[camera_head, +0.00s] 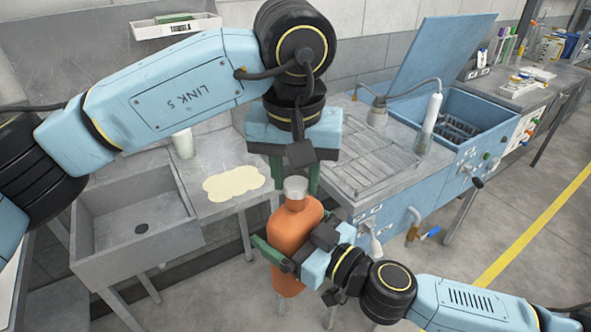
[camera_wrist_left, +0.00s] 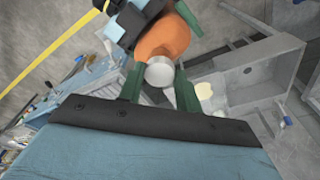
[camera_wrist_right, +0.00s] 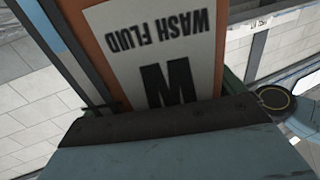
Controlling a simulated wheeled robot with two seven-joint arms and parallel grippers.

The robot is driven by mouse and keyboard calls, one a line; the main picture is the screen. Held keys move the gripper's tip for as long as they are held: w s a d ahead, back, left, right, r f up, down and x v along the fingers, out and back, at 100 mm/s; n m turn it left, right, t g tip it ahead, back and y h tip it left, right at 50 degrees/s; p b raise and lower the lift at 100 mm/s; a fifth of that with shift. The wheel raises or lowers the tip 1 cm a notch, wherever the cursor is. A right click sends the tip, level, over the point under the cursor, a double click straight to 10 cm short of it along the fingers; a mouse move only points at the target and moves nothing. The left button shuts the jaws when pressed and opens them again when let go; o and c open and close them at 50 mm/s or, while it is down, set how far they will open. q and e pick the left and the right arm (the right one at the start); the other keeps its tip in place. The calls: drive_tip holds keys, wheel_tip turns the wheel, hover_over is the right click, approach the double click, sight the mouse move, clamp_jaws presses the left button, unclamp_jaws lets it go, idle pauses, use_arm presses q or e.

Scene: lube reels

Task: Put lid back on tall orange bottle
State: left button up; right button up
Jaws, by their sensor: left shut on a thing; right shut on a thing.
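The tall orange bottle (camera_head: 291,233) is held upright in the air in front of the bench by my right gripper (camera_head: 280,254), which is shut around its body. In the right wrist view its label (camera_wrist_right: 160,60) reads "WASH FLUID". The silver lid (camera_head: 296,187) is at the top of the bottle, between the green fingers of my left gripper (camera_head: 295,178). The left wrist view shows the lid (camera_wrist_left: 160,72) between the fingertips, in line with the orange bottle (camera_wrist_left: 163,38). Whether the lid is seated on the neck or just above it, I cannot tell.
A sink (camera_head: 140,220) stands at the left. A pale yellow patch (camera_head: 233,184) lies on the grey counter beside it. A blue parts washer (camera_head: 462,115) with raised cover stands behind at the right. The floor at the right is clear.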

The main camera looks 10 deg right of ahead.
use_arm(q)
drive_tip(key=shift+f, duration=0.55)
use_arm(e)
drive_tip(key=c, duration=0.4)
use_arm(q)
drive_tip(key=m, duration=0.4)
drive_tip(key=shift+a+m, duration=0.15)
drive_tip(key=shift+m, duration=0.15)
drive_tip(key=m, duration=0.5)
drive_tip(key=shift+w+m+g+h, duration=0.15)
drive_tip(key=shift+m+g+h, duration=0.25)
drive_tip(key=o, duration=1)
drive_tip(key=shift+r, duration=2.25)
use_arm(e)
drive_tip(key=shift+r, duration=0.1)
